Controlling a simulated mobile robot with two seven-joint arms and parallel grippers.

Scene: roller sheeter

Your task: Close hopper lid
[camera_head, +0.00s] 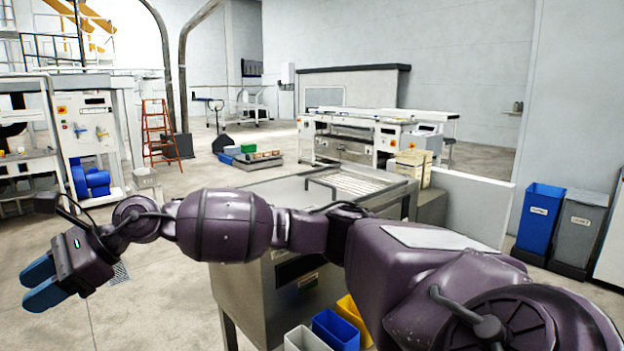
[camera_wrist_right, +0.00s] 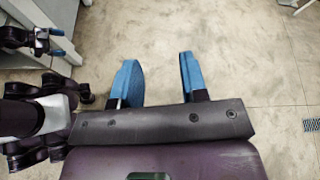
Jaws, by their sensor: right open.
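A steel cabinet (camera_head: 238,290) stands at the centre of the head view, partly hidden behind my right arm. Its top has a wire grid (camera_head: 362,184) and a raised bar frame beside a flat steel plate (camera_head: 285,195). I cannot tell for sure which part is the hopper lid or how far it stands open. My right gripper (camera_head: 28,285) is at the far left of the head view, well away from the cabinet. In the right wrist view it (camera_wrist_right: 158,62) is open and empty, with bare floor between its blue fingers. A small blue-fingered gripper, probably my left (camera_wrist_right: 57,43), shows at upper left.
Blue (camera_head: 337,328), yellow (camera_head: 355,318) and white (camera_head: 305,340) bins stand at the cabinet's front. Blue (camera_head: 540,213) and grey (camera_head: 580,228) waste bins stand at right. A low white wall (camera_head: 470,208) lies behind the cabinet.

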